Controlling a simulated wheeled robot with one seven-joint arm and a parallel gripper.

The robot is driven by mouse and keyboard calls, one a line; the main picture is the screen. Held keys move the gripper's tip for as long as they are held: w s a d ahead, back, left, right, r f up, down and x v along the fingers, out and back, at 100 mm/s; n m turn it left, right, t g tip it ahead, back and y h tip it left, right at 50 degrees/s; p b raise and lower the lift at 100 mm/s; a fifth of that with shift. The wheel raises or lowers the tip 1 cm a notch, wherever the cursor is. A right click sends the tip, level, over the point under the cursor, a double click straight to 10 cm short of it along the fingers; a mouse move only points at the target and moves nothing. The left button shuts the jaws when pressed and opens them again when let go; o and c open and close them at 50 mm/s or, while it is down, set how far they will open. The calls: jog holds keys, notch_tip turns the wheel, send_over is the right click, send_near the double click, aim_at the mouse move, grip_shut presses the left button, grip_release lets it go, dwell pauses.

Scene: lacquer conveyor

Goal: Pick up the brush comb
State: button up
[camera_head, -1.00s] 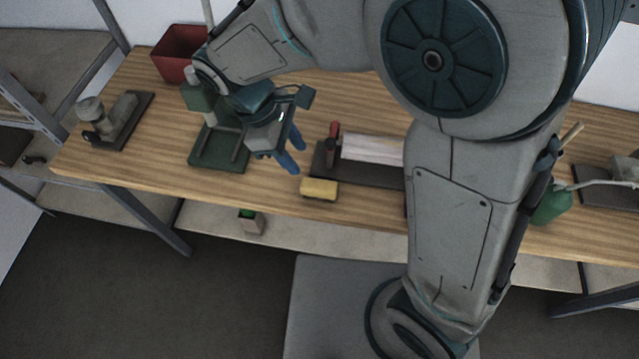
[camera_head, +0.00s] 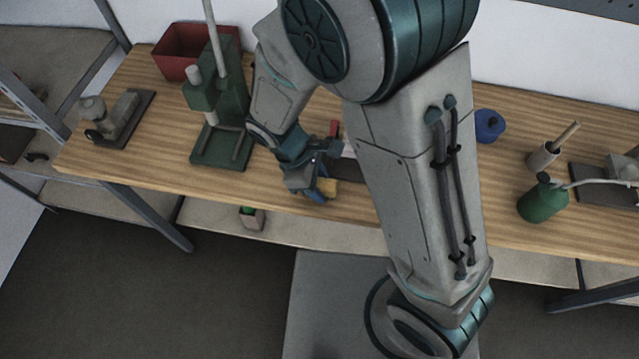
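A small yellow block (camera_head: 331,187) lies near the front edge of the wooden workbench. It is the likeliest brush comb in view, but bristles or teeth are too small to make out. My gripper (camera_head: 320,194) points down at the block's left part, and its blue fingers cover some of it. Whether the fingers are around the block or only in front of it cannot be told, nor how far apart they are.
Behind the block, my arm partly hides a dark board with a pale slab and a red-handled item (camera_head: 335,129). A green drill press (camera_head: 219,145) stands close on the left. A green oil can (camera_head: 542,201), a brush pot (camera_head: 543,156) and a blue object (camera_head: 489,126) stand right.

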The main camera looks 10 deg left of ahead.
aim_at(319, 183)
jog(key=c, duration=0.8)
jog(key=shift+o, duration=0.2)
notch_tip(319, 183, up, 10)
jog(key=shift+r+b, duration=0.1)
jog(key=shift+b, duration=0.2)
